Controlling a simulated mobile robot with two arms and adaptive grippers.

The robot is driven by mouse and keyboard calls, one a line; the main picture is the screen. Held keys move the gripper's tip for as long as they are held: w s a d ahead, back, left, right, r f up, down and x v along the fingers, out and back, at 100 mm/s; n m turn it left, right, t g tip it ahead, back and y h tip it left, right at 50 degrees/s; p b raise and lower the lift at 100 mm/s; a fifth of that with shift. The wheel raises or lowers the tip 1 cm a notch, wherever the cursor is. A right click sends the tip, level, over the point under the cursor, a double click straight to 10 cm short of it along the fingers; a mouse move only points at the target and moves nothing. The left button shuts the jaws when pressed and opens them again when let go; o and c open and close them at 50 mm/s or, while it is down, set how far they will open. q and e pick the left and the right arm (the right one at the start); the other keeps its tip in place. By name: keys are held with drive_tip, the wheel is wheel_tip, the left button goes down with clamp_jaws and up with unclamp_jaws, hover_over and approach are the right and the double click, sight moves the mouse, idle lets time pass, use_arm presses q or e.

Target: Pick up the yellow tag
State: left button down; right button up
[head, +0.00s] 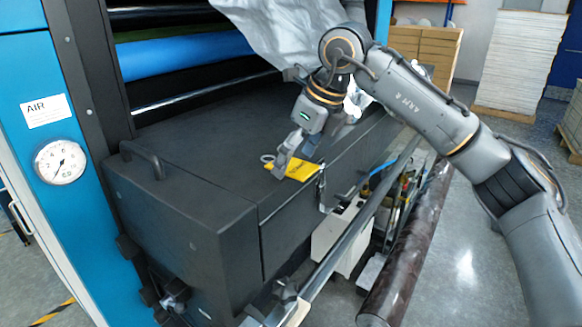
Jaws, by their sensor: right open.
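The yellow tag (301,171) lies on the black top of the machine cover (205,140), close to its front edge. A small grey ring or loop (267,158) shows at its left end. My right gripper (282,172) reaches down from the upper right, with its fingers at the left part of the tag and partly in front of it. The gripper is open. I cannot tell whether a finger touches the tag. My left gripper is not in view.
A blue roller (185,52) and crumpled clear film (275,28) are behind the cover. A black handle (142,158) stands up at the left. A metal rail (350,245) and a dark roll (408,250) run below the front edge.

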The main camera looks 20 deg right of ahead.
sight(295, 167)
drive_tip(key=shift+c, duration=0.2)
drive_tip(key=c, duration=1)
drive_tip(key=shift+r, duration=0.55)
wheel_tip(295, 167, up, 3)
drive_tip(key=shift+a+f, duration=0.1)
drive_tip(key=shift+a, duration=0.05)
drive_tip(key=s+a+r+b, duration=0.4)
drive_tip(key=s+a+r, duration=0.5)
drive_tip(key=a, duration=0.1)
drive_tip(key=shift+s+r+b, duration=0.3)
drive_tip(key=shift+s+r, duration=0.05)
